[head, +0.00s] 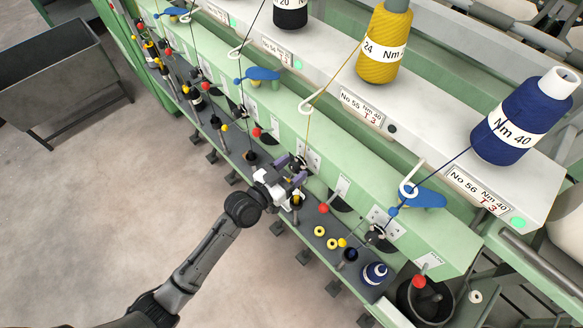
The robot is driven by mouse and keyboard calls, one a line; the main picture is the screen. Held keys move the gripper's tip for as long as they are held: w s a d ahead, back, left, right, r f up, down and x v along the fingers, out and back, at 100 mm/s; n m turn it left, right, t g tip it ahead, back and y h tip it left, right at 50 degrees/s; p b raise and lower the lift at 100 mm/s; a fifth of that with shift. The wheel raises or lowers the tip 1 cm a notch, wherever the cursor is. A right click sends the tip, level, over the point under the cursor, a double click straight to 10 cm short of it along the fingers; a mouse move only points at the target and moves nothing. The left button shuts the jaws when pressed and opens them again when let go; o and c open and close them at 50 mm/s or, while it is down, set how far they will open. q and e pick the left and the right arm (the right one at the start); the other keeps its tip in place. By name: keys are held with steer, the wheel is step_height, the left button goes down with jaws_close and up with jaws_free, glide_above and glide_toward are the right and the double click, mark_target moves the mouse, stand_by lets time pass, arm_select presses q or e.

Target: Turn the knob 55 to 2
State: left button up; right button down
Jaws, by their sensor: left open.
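The white sign reading No 55 Nm 40 T 3 (361,107) is on the pale ledge below the yellow yarn cone (384,42). A small dark round spot (392,129) is right of it; I cannot tell whether it is a knob or an unlit lamp. I cannot make out knob 55 or its setting for certain. My left gripper (296,184) is open, with purple finger pads, at the green front rail near a small dark fitting (298,163). Its body hides part of the spindle shelf. I cannot see whether it touches anything. My right gripper is not in view.
A blue yarn cone (521,117) stands above the No 56 sign (479,190). Red-ball levers (323,208), blue guides (424,197) and taut threads crowd the rail. Small bobbins stand on the dark shelf (325,232). The floor (110,200) at left is clear, beyond it a grey bin (55,70).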

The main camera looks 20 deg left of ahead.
arm_select(q)
steer(key=c, duration=0.9)
steer(key=shift+n, duration=0.3)
steer(key=shift+r+n+p, duration=0.1)
steer(key=shift+n+p, duration=0.35)
steer(key=shift+n, duration=0.15)
steer(key=n+p, duration=0.1)
steer(key=n, duration=0.2)
steer(key=shift+n, duration=0.3)
steer(key=n+p, duration=0.1)
steer(key=n, duration=0.3)
steer(key=shift+n+p, duration=0.3)
steer(key=shift+n, duration=1)
